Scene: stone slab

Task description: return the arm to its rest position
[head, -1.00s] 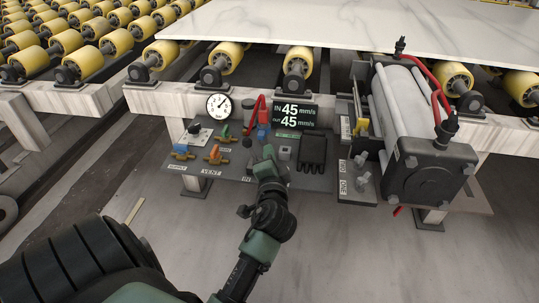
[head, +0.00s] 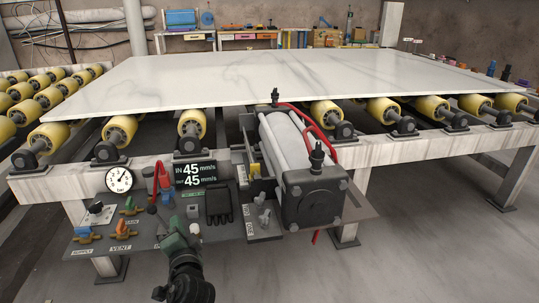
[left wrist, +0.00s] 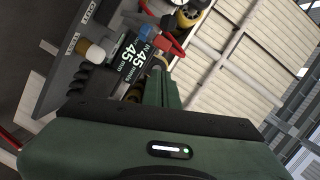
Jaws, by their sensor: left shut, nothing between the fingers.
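My left gripper (head: 184,236) is dark green and shows low in the head view, over the front edge of the control panel (head: 222,229). Its fingers are shut with nothing between them. In the left wrist view the gripper's green body fills the lower part, and its closed fingers (left wrist: 160,88) point up towards the panel's display and red lever. I cannot tell whether the fingertips touch the panel. My right gripper is in neither view.
The panel carries a gauge (head: 119,179), a speed display (head: 195,173) reading 45 in and out, a red lever (head: 161,178) and coloured valves. A grey cylinder unit (head: 313,199) stands right of it. Behind lies a marble slab (head: 260,80) on yellow rollers (head: 121,129).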

